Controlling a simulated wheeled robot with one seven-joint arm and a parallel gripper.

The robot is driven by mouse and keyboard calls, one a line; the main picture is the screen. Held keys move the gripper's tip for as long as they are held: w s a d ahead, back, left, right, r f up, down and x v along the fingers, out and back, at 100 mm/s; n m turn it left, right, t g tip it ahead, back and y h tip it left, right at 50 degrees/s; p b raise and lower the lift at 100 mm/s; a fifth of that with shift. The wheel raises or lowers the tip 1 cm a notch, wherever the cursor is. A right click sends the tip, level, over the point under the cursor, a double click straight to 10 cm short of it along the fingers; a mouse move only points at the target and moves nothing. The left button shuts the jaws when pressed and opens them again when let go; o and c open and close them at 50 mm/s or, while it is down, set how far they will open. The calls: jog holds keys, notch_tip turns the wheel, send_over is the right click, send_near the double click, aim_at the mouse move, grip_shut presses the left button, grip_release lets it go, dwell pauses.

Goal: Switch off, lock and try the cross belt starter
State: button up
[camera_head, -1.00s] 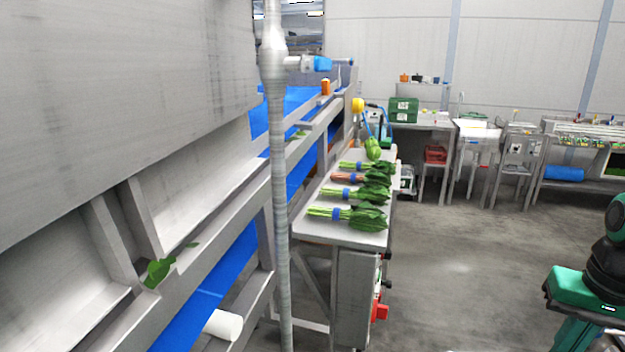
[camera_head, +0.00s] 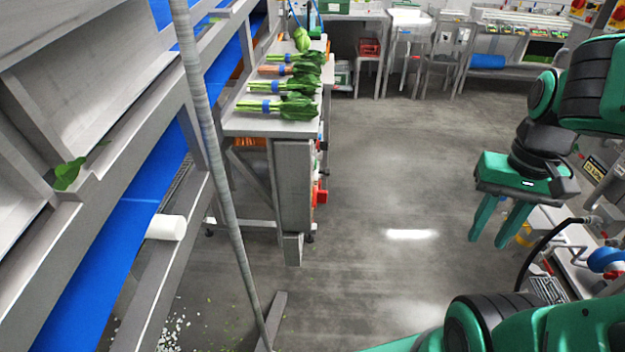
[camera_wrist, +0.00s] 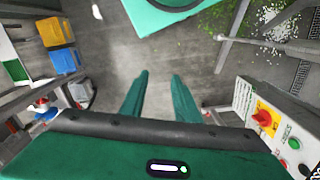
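My gripper (camera_head: 502,222) hangs in the air at the right of the head view. Its two green fingers point down, apart and empty. They also show parted over bare floor in the wrist view (camera_wrist: 160,76). In the wrist view a grey starter box (camera_wrist: 285,125) stands right of the fingers, with a red rotary switch (camera_wrist: 264,118) on a yellow plate and green and red buttons. Its label is too small to read. In the head view a grey cabinet (camera_head: 293,190) under the greens table carries a red part (camera_head: 319,194), seen edge-on. I see no padlock.
Bunched greens lie on the table (camera_head: 245,124) beside the blue belt (camera_head: 130,215). A thin post (camera_head: 215,150) crosses the head view. A bench with pipes and a blue valve (camera_head: 603,260) stands close at right. The middle floor (camera_head: 390,170) is clear.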

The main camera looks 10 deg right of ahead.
jog(key=w+a+f+m+g+y, duration=0.2)
jog(key=w+f+m, duration=0.1)
jog(key=w+f, duration=0.65)
jog(key=m+t+y, duration=0.7)
jog(key=m+y, duration=0.5)
jog(key=y, duration=0.3)
send_near(320, 197)
jog(key=x, duration=0.7)
jog(key=shift+w, duration=0.3)
grip_shut()
